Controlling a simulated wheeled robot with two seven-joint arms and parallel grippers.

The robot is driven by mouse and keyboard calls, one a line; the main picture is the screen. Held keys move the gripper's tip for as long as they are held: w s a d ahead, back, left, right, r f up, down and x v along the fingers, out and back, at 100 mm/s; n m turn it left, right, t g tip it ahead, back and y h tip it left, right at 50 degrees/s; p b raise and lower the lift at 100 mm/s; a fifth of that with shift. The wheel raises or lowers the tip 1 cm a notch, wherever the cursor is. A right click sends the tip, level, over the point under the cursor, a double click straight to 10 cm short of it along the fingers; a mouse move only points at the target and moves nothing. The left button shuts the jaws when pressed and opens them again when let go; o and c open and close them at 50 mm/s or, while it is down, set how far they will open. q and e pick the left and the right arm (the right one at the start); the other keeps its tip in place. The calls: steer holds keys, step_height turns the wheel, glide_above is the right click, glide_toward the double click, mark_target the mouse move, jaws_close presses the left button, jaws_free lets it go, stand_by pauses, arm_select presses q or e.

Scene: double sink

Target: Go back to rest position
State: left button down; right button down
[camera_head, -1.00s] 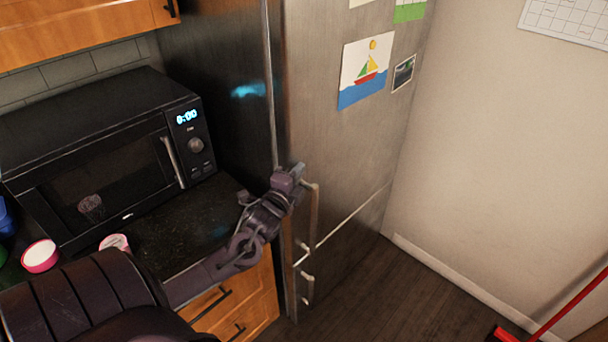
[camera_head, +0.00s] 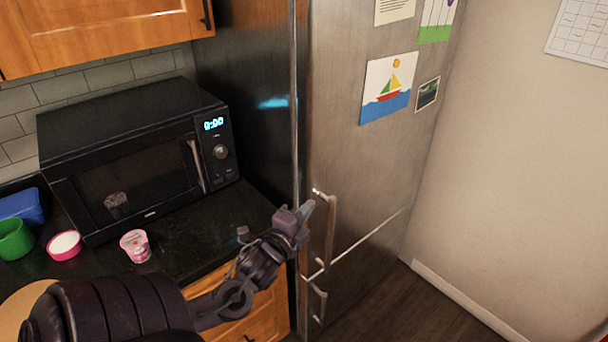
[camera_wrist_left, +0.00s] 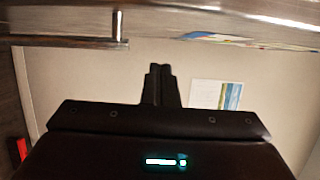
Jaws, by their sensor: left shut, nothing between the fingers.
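My left gripper (camera_head: 308,208) is stretched out from the lower left in the head view, in front of the steel fridge (camera_head: 335,130). Its fingers are shut with nothing between them, close to the upper fridge door handle (camera_head: 331,225); in the head view I cannot tell if they touch. In the left wrist view the shut fingers (camera_wrist_left: 160,72) point at the pale wall, and a metal handle bar (camera_wrist_left: 75,41) lies to their upper left, apart from them. The fridge door looks closed. My right gripper is not in view.
A black microwave (camera_head: 130,160) stands on the dark counter (camera_head: 200,222). A pink-and-white cup (camera_head: 136,246), a pink bowl (camera_head: 65,245), a green cup (camera_head: 14,240) and a blue container (camera_head: 22,206) stand on the left. The floor (camera_head: 385,310) right of the fridge is clear.

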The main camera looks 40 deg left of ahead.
arm_select(q)
steer(key=shift+s+a+f, duration=0.1)
steer(key=shift+s, duration=0.25)
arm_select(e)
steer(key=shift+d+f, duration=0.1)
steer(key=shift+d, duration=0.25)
